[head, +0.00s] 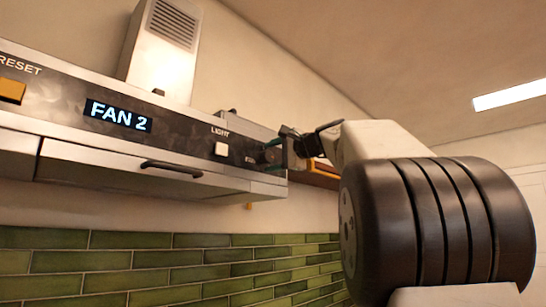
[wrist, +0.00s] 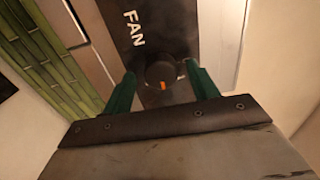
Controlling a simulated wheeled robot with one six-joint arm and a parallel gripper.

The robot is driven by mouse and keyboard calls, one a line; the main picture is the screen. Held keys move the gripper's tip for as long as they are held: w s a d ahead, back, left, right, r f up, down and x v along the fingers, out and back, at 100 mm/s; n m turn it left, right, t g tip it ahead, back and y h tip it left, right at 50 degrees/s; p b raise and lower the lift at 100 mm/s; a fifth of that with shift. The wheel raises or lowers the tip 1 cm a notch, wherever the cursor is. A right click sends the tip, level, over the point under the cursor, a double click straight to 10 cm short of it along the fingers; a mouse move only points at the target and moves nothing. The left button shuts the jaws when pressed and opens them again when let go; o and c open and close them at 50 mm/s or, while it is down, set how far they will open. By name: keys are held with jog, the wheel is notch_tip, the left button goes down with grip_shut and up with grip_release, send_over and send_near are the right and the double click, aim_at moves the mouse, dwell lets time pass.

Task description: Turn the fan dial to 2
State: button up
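The fan dial (wrist: 162,72) is a dark round knob with an orange mark, below the word FAN on the hood's black panel in the wrist view. My gripper (wrist: 161,75) has its two green fingers on either side of the dial. A narrow gap shows between each finger and the knob, so it looks open around it. In the head view my gripper (head: 284,150) is at the right end of the panel and largely hides the dial. The display (head: 118,116) on the hood reads FAN 2.
The range hood (head: 160,150) carries a white LIGHT button (head: 221,149), an orange RESET button (head: 11,90) and a drawer-like front with a dark handle (head: 171,169). Green tiles (head: 150,262) cover the wall below. The space under the hood is clear.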

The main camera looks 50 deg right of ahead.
jog(key=s, duration=0.8)
jog(key=shift+w, duration=0.1)
dwell(0.6)
